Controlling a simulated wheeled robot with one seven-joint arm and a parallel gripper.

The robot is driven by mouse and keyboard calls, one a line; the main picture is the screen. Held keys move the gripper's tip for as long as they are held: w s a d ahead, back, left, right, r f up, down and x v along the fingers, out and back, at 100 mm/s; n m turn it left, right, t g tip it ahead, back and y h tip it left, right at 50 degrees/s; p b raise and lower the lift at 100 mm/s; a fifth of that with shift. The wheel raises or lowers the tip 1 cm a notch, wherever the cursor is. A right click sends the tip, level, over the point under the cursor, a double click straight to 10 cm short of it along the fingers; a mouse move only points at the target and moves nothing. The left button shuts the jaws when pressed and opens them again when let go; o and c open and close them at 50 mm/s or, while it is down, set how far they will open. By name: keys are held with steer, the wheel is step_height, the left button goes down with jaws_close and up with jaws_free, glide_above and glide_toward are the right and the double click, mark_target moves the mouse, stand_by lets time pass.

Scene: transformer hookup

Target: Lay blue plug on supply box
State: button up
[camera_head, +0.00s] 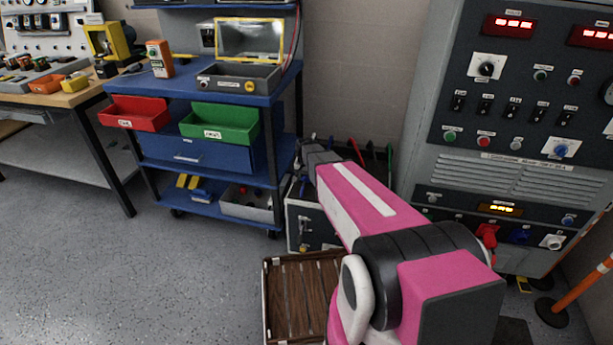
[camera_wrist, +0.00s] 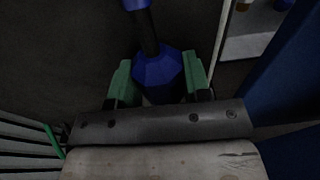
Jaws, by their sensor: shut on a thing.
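The blue plug (camera_wrist: 158,74) sits between the green fingertips of my gripper (camera_wrist: 160,82) in the wrist view. A dark cable or stem runs up from the plug. My gripper is shut on it. In the head view my pink arm reaches away, and its grey end is beside the blue trolley; the fingers and the plug cannot be made out there. A dark box with pale edges (camera_head: 306,222) stands on the floor below the arm's end; it may be the supply box, but no readable label confirms this. My arm hides part of it.
The blue trolley (camera_head: 225,95) with red (camera_head: 136,113) and green (camera_head: 220,124) bins stands close on the left. Coloured cables rise behind the arm. A grey control cabinet (camera_head: 515,165) stands at right. A brown slatted crate (camera_head: 295,298) lies in front. Floor at left is clear.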

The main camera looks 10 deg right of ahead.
steer(key=o, duration=1.1)
steer(key=shift+o, duration=0.2)
steer(key=r, duration=0.3)
steer(key=s+r, duration=0.1)
steer(key=r, duration=0.6)
steer(key=shift+s+a+r, duration=0.15)
steer(key=shift+a+r, duration=0.05)
steer(key=shift+r, duration=0.2)
steer(key=shift+s, duration=0.1)
